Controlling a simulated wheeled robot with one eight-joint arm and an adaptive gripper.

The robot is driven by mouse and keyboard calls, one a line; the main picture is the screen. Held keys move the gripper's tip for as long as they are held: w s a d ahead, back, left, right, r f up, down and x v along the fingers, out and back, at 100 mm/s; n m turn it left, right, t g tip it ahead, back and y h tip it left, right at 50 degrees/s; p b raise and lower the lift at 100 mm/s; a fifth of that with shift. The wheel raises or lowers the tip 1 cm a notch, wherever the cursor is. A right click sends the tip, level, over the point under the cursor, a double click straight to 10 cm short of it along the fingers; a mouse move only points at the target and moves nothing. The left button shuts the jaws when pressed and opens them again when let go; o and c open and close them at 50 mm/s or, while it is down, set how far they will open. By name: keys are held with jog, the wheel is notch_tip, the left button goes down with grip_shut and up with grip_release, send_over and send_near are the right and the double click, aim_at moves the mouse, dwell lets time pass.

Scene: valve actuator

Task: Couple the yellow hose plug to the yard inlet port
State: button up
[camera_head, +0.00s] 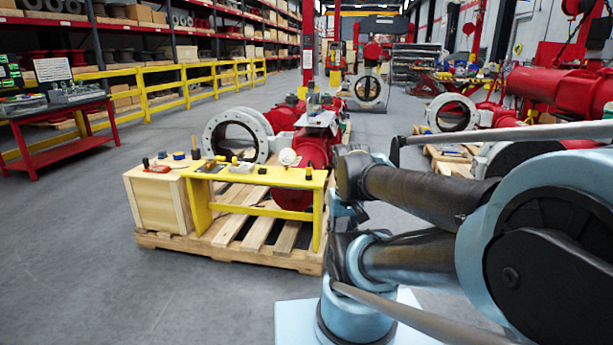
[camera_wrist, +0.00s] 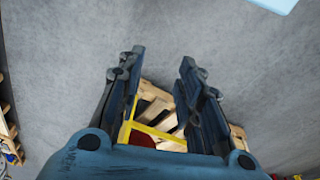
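My gripper (camera_wrist: 160,62) shows in the wrist view with its two dark fingers apart and nothing between the tips. Beyond them are grey floor and part of a wooden pallet. In the head view my arm fills the right side, and I cannot make out the fingers there. Several small fittings stand on a yellow bench (camera_head: 203,190) on the pallet, left of my arm. I cannot identify the yard inlet port for sure.
The pallet (camera_head: 180,243) also carries a wooden crate (camera_head: 160,205) with small tools, a large grey ring flange (camera_head: 213,133) and a red actuator body (camera_head: 314,150). A red cart (camera_head: 65,150) and yellow railing (camera_head: 145,95) stand left. The floor in front is clear.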

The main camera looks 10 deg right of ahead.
jog(key=o, duration=0.3)
jog(key=shift+o, duration=0.5)
jog(key=shift+a+r, duration=0.25)
jog(key=shift+r, duration=0.35)
jog(key=w+a+r+n+t+y, duration=0.1)
jog(key=w+a+r+n+y, duration=0.15)
jog(key=w, duration=0.65)
jog(key=w+a+r+n+t+y, duration=0.1)
jog(key=w+a+r+y, duration=0.15)
jog(key=w, duration=0.75)
jog(key=w+n+t+y, duration=0.2)
jog(key=w+y, duration=0.1)
jog(key=w, duration=1.5)
jog(key=w+d+f+t+y, duration=0.1)
jog(key=w+d+f+t, duration=0.2)
jog(key=w, duration=0.4)
jog(key=w+d+f+t+y, duration=0.1)
jog(key=w+d+f, duration=0.25)
jog(key=w, duration=0.45)
jog(key=n+t, duration=0.2)
jog(key=t, duration=0.2)
send_near(309, 170)
jog(key=shift+m+y, duration=0.25)
jog(key=shift+y, duration=0.05)
jog(key=x, duration=0.7)
jog(key=d+f+x, duration=0.1)
jog(key=x, duration=0.3)
jog(key=shift+w, duration=0.5)
